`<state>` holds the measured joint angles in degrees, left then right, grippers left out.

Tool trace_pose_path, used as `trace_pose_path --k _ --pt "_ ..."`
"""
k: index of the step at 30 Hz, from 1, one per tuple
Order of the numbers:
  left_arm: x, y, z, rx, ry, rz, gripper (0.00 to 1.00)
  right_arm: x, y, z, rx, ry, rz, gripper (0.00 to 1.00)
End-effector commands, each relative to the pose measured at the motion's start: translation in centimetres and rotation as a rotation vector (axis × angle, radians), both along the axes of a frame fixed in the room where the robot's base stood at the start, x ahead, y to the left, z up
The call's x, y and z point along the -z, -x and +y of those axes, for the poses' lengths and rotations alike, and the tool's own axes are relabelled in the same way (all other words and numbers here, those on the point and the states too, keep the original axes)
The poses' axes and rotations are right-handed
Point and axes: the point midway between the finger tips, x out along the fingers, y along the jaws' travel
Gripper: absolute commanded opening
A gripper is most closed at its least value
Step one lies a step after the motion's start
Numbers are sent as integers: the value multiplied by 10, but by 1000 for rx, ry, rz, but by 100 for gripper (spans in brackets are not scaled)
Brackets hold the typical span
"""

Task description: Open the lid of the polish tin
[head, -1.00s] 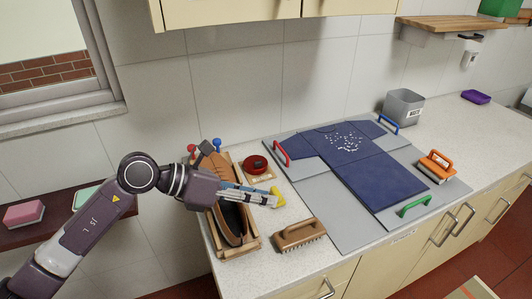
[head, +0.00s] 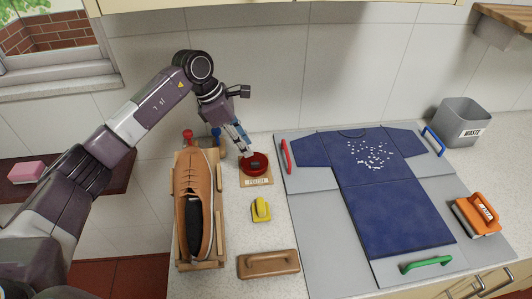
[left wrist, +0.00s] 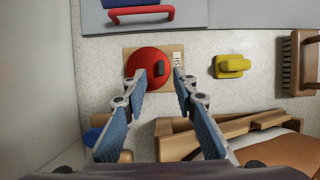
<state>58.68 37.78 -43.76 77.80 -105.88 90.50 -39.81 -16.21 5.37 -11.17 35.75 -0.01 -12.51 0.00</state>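The polish tin (head: 254,164) is round and red with a dark knob on its lid, and sits on a small wooden board labelled POLISH (head: 257,182). The lid looks closed. In the left wrist view the tin (left wrist: 146,66) lies just beyond the fingertips. My left gripper (head: 244,152) is above the tin, pointing down. In the left wrist view its two fingers (left wrist: 158,84) are spread and empty, with the knob between their lines of reach. I cannot tell the exact height of the fingertips over the lid. My right gripper is not in view.
A brown shoe (head: 194,200) lies in a wooden holder left of the tin. A yellow object (head: 261,210) and a brown brush (head: 268,264) are in front of it. A grey board with red handle (head: 285,157) and a blue shirt (head: 390,200) lies to the right.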

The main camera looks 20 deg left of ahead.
Motion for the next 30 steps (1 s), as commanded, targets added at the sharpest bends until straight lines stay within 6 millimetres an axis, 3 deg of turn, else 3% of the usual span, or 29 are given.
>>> trace_pose_path --k 3,8,16,25,30 --pt "11 -1 -7 3 2 5 26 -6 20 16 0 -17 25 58" --pt "35 -5 -17 2 3 5 26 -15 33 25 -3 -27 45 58" --pt "65 -10 -27 1 3 3 26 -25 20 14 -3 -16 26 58" --pt "70 -11 -28 0 2 0 26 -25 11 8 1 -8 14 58" --pt "69 -11 -28 0 2 0 10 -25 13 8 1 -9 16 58"
